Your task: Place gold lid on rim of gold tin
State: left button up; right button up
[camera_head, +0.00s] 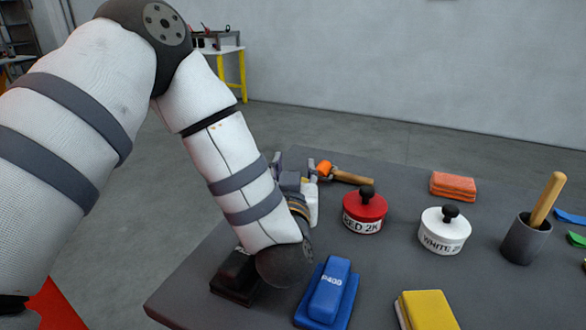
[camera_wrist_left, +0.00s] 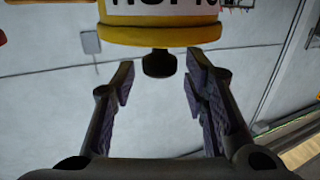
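In the left wrist view the gold lid (camera_wrist_left: 160,34) shows upside down at the top edge, with its black knob (camera_wrist_left: 158,64) pointing down the picture toward my gripper. The gold tin (camera_wrist_left: 113,6) with its white label adjoins the lid and is cut off by the frame. I cannot tell whether the lid sits fully on the rim. My left gripper (camera_wrist_left: 158,82) is open, with one finger on each side of the knob and a gap to both. In the head view my left arm hides the tin and lid. My right gripper is not in view.
On the dark table (camera_head: 385,270) stand a red tin (camera_head: 364,215), a white tin (camera_head: 444,235) and a grey cup (camera_head: 525,242) with a wooden handle. A blue block (camera_head: 328,290), a black block (camera_head: 235,280), a yellow block (camera_head: 428,310) and orange sponges (camera_head: 453,185) lie around.

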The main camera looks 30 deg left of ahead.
pick_arm(q)
jog(key=shift+s+f, duration=0.1)
jog(key=shift+f, duration=0.8)
jog(key=shift+r, duration=0.3)
jog(key=v, duration=0.3)
jog(key=r+v, duration=0.1)
jog(key=v, duration=0.6)
jog(key=shift+s+d+r, duration=0.2)
jog(key=shift+d, duration=0.1)
jog(key=shift+s+d, duration=0.1)
jog(key=shift+s, duration=0.4)
